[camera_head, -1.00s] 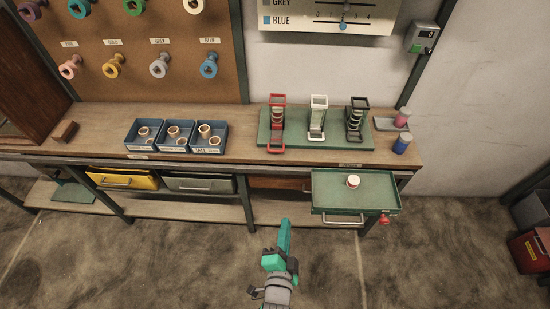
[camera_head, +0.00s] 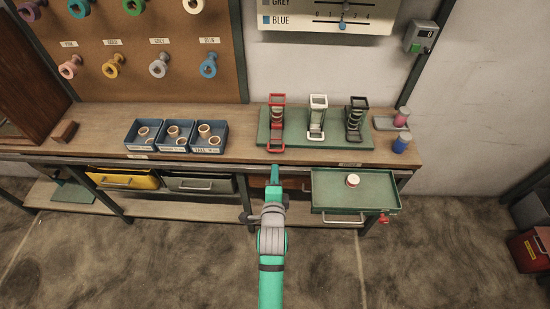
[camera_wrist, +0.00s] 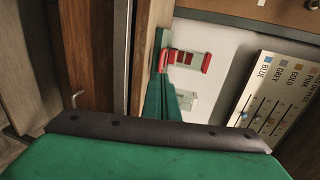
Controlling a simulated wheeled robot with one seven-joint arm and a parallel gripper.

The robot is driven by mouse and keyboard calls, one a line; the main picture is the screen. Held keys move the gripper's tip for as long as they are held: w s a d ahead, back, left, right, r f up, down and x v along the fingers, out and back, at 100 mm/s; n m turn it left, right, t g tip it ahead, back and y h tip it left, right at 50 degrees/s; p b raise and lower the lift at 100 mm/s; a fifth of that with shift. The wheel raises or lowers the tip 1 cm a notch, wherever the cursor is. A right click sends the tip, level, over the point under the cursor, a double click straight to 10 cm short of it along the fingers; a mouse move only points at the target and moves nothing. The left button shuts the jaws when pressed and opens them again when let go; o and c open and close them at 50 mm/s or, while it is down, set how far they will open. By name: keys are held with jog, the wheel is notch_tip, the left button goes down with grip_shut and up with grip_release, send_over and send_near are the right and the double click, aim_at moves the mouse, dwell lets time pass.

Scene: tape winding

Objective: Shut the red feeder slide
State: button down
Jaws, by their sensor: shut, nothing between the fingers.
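The red feeder (camera_head: 277,116) stands upright at the left of a green base plate (camera_head: 340,149) on the bench. Its red slide (camera_head: 276,149) sticks out at the front, at the plate's front edge. My gripper (camera_head: 275,172) is shut and empty, in front of and below the red slide, close to the bench's front edge. In the picture a small gap shows between fingertips and slide; contact cannot be made out. In the wrist view the red feeder (camera_wrist: 190,60) appears sideways beyond my green fingers (camera_wrist: 170,98), which hide part of the base.
A white feeder (camera_head: 318,115) and a black feeder (camera_head: 355,118) stand to the right. A green drawer (camera_head: 335,185) with a spool in it is pulled out right of my arm. Blue bins (camera_head: 176,148) sit left on the bench. A slider board (camera_wrist: 275,100) is on the wall.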

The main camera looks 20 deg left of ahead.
jog(key=x, duration=0.7)
jog(key=shift+w+a, duration=0.15)
jog(key=shift+a, duration=0.1)
jog(key=shift+w, duration=0.2)
